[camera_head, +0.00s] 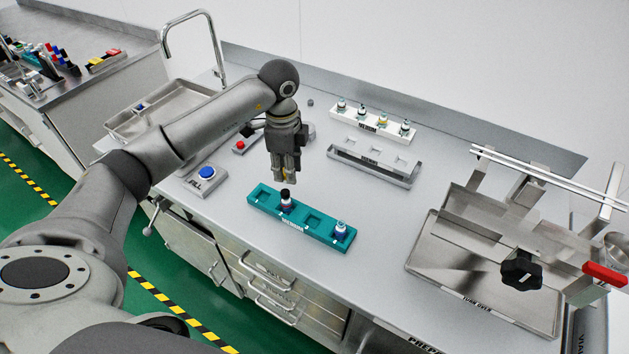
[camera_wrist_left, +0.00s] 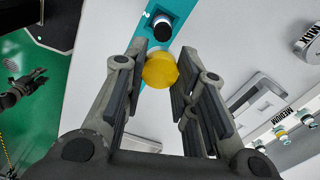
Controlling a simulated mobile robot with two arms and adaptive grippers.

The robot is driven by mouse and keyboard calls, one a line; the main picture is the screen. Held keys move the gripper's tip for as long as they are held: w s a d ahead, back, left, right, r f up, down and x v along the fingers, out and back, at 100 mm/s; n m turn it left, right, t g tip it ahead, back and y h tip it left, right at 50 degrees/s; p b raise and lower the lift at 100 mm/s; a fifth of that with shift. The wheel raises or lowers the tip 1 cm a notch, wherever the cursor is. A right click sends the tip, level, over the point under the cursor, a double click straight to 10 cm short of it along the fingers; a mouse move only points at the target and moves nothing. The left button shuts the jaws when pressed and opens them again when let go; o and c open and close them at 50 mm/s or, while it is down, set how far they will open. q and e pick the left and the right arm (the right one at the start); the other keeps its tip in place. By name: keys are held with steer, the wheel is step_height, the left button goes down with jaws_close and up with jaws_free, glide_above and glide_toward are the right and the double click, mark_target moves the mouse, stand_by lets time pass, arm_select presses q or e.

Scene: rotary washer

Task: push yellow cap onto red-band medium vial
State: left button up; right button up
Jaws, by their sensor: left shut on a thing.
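The yellow cap (camera_wrist_left: 160,70) is held between the fingertips of my left gripper (camera_wrist_left: 158,74), which is shut on it. In the head view my left gripper (camera_head: 285,178) points down just above the teal rack (camera_head: 263,199). A dark-topped vial with a touch of red (camera_head: 286,201) stands upright in the rack, close below the fingertips. In the wrist view a vial with a black top (camera_wrist_left: 162,26) shows just beyond the cap, apart from it in the picture. A small dark gripper (camera_wrist_left: 24,88) over the green floor looks like my right one; its jaws are too small to read.
A second vial (camera_head: 340,229) stands at the rack's right end. A white rack with several capped vials (camera_head: 372,124) and a grey rack (camera_head: 372,167) are behind. Bench between is clear.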

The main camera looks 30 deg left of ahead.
mark_target(285, 191)
arm_select(q)
steer(key=shift+a, duration=0.55)
steer(key=shift+s+a+f, duration=0.1)
steer(key=shift+f, duration=0.05)
steer(key=shift+f+b, duration=0.3)
steer(key=shift+f, duration=0.05)
steer(key=shift+f+b, duration=1.65)
steer(key=shift+f, duration=0.5)
steer(key=shift+f+b, duration=0.35)
steer(key=shift+f, duration=0.3)
arm_select(e)
steer(key=shift+w+a+f, duration=0.1)
steer(key=shift+a+f, duration=0.1)
steer(key=shift+f, duration=0.55)
steer(key=shift+w+a+f, duration=0.15)
steer(key=shift+a+f, duration=0.05)
steer(key=shift+f, duration=0.55)
steer(key=shift+w+a+f, duration=0.1)
steer(key=shift+a+f, duration=0.1)
steer(key=shift+f, duration=0.55)
arm_select(q)
steer(key=shift+r, duration=0.1)
arm_select(e)
steer(key=shift+r, duration=0.15)
arm_select(q)
steer(key=shift+r+p, duration=0.35)
steer(key=shift+p, duration=0.05)
arm_select(e)
steer(key=shift+a+r, duration=0.2)
steer(key=shift+r, duration=0.05)
